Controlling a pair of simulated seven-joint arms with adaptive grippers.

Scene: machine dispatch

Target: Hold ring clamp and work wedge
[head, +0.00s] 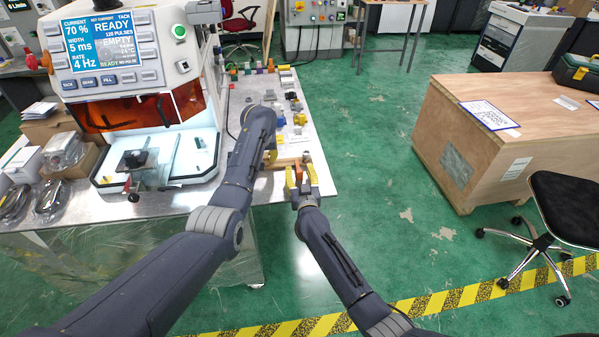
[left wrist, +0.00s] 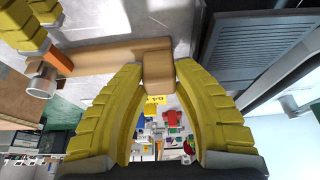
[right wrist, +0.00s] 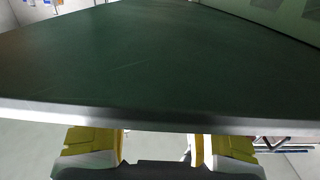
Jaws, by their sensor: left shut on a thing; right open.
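A light-brown wooden ring clamp (head: 286,162) lies level at the right edge of the workbench. My left gripper (head: 268,158) is shut on its block-like end, which shows between the yellow fingers in the left wrist view (left wrist: 158,72). A small orange piece, apparently the wedge (left wrist: 58,60), is at the clamp's other end beside a silver round part (left wrist: 42,80). My right gripper (head: 302,178) is open by that end, fingers on either side of the orange piece in the head view. In the right wrist view its fingers are apart; contact cannot be told.
The workbench (head: 240,190) carries a white machine (head: 130,60) with a lit chamber and several small parts (head: 290,100) behind my left gripper. A wooden crate (head: 470,135) and a black chair (head: 565,210) stand at the right. Green floor between is clear.

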